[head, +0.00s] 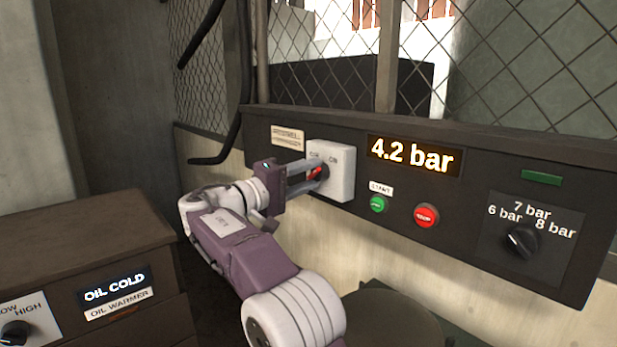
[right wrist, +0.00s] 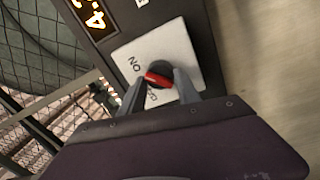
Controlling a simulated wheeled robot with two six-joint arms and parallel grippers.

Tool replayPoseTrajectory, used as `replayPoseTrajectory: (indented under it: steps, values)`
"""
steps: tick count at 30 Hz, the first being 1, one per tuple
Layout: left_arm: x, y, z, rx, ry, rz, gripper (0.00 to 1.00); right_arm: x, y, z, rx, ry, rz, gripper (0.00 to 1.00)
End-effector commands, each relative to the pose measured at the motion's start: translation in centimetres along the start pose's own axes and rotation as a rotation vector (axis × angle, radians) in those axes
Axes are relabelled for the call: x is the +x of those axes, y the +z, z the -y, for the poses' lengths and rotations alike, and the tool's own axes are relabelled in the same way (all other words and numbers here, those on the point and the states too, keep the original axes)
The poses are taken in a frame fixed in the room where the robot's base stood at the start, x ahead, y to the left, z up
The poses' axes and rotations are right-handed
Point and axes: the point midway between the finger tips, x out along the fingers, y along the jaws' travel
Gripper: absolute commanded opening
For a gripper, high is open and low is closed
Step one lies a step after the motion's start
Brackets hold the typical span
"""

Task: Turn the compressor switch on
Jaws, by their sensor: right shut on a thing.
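My left gripper is not in view.
Right of the switch are a "4.2 bar" display (head: 411,156), a green start button (head: 378,204), a red stop button (head: 426,215) and a black pressure dial (head: 521,240). An oil warmer cabinet (head: 75,235) stands at lower left. Wire mesh (head: 520,70) rises behind the panel.

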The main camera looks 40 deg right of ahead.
Motion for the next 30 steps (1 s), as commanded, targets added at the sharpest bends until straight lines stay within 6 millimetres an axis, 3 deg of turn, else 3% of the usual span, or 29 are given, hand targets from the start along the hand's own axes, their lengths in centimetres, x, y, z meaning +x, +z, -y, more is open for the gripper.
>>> replayPoseTrajectory:
  steps: [7, 8, 9, 10, 20, 30]
  values:
    - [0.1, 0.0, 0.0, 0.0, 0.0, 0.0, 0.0, 0.0, 0.0, 0.3, -0.002, -0.006, 0.002, 0.0]
    - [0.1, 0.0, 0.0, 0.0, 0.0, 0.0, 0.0, 0.0, 0.0, 0.3, -0.002, -0.005, 0.002, 0.44]
    - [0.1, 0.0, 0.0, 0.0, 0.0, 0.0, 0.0, 0.0, 0.0, 0.3, -0.002, -0.005, 0.002, 0.56]
    - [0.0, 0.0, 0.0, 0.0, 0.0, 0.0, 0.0, 0.0, 0.0, 0.3, -0.002, -0.004, 0.002, 0.59]
    - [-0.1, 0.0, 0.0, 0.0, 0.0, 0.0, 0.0, -0.3, 0.0, 0.1, -0.001, -0.002, -0.001, 0.59]
    - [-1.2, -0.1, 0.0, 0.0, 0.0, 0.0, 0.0, -7.2, -0.1, 0.0, -0.003, -0.003, -0.004, 0.59]
